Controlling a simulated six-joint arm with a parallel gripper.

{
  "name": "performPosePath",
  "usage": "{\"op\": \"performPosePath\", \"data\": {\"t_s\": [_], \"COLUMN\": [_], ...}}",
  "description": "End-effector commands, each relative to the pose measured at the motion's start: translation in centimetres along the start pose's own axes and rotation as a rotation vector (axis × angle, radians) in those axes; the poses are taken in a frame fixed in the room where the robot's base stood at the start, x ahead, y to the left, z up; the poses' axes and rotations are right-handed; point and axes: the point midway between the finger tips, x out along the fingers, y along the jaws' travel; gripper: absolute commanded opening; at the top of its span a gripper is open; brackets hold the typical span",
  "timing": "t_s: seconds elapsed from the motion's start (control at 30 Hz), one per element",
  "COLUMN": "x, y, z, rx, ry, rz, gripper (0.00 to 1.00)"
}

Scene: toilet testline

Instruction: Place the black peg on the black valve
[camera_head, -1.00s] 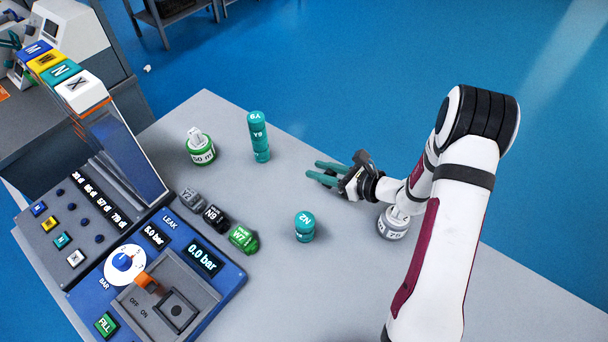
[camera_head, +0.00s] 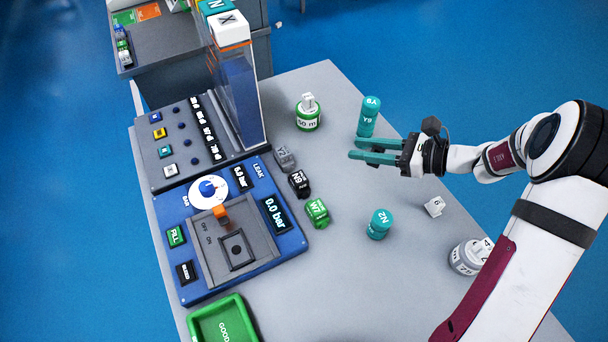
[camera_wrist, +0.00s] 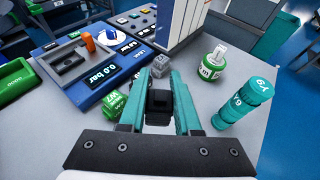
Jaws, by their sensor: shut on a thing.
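My gripper (camera_head: 352,148) has teal fingers and is above the table, pointing left; it also shows in the wrist view (camera_wrist: 158,75). It is shut on a dark block between the fingers, seen in the wrist view, which looks like the black peg (camera_wrist: 159,103). In the head view the peg cannot be made out. The black valve (camera_head: 299,184), marked N9, lies on the table left of and below my gripper, apart from it. It is between a grey valve (camera_head: 284,158) and a green valve (camera_head: 317,212). In the wrist view the black valve seems hidden by a finger.
A teal upright cylinder (camera_head: 370,108) stands close behind my fingers. A green-and-white weight (camera_head: 307,121) stands at the back. A shorter teal cylinder (camera_head: 379,224), a white cube (camera_head: 434,206) and a grey weight (camera_head: 462,257) stand nearer. The blue test panel (camera_head: 285,243) and green tray (camera_head: 196,321) are left.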

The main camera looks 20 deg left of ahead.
Motion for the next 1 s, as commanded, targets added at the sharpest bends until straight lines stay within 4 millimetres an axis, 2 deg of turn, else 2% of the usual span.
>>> {"op": "performPosePath", "data": {"t_s": [0.03, 0.1, 0.2, 0.27, 0.4, 0.5, 0.6, 0.67, 0.87, 1.0], "x": [1.4, 2.6, 4.2, 5.8, 10.9, 14.0, 15.9, 16.5, 18.0, 18.1], "y": [0.7, 1.4, 2.2, 2.6, 3.7, 4.2, 4.5, 4.6, 4.7, 4.6], "z": [0.9, 1.8, 2.3, 2.1, 1.1, 0.6, 0.2, 0.0, -3.4, -3.6], "rx": [-0.023, -0.041, -0.054, -0.054, -0.053, -0.052, -0.054, -0.053, -0.051, -0.053], "ry": [0.003, 0.009, 0.013, 0.014, 0.014, 0.014, 0.014, 0.013, 0.015, 0.014], "rz": [0.053, 0.108, 0.148, 0.156, 0.156, 0.154, 0.150, 0.148, 0.147, 0.145], "gripper": [0.00, 0.00, 0.00, 0.00, 0.00, 0.00, 0.00, 0.00, 0.00, 0.00]}}
